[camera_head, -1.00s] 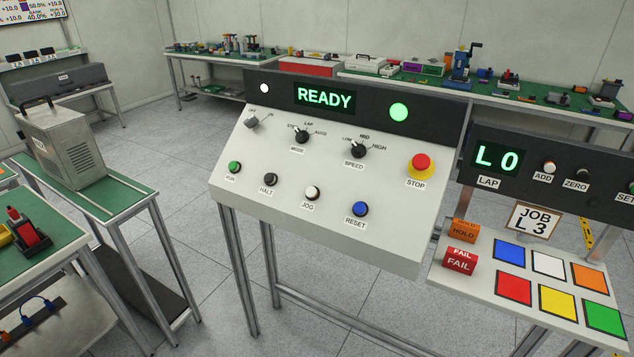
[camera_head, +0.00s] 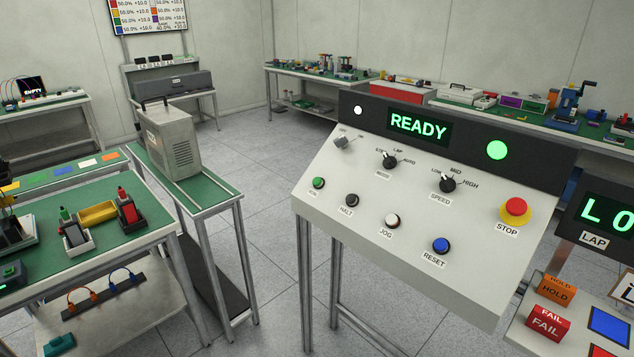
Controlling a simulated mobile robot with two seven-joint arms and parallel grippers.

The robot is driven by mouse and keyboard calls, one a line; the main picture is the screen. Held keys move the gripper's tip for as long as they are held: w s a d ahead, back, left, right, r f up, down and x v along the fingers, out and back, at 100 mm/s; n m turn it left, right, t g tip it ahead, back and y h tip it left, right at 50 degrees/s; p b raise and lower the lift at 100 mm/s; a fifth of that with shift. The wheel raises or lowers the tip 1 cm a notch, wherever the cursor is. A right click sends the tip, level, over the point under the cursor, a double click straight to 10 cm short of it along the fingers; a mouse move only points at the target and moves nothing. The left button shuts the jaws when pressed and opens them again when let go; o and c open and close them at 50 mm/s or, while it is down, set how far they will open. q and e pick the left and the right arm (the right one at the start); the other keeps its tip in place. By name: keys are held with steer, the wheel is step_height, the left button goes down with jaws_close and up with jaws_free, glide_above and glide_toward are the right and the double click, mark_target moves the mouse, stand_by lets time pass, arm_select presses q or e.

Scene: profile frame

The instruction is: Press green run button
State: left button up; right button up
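The green RUN button (camera_head: 319,183) is a small round button at the left end of the bottom row on the sloped white control panel (camera_head: 330,213). Beside it in that row are the black HALT button (camera_head: 352,200), the white JOG button (camera_head: 392,221) and the blue RESET button (camera_head: 441,245). The display (camera_head: 419,126) above reads READY in green, and a round green lamp (camera_head: 497,150) is lit to its right. Neither of my grippers is in view.
A red STOP button (camera_head: 516,207) is at the panel's right. HOLD (camera_head: 556,289) and FAIL (camera_head: 548,322) blocks stand at lower right. A green-topped bench (camera_head: 195,187) with a grey case (camera_head: 172,140) is left of the panel. Open floor (camera_head: 270,215) lies between.

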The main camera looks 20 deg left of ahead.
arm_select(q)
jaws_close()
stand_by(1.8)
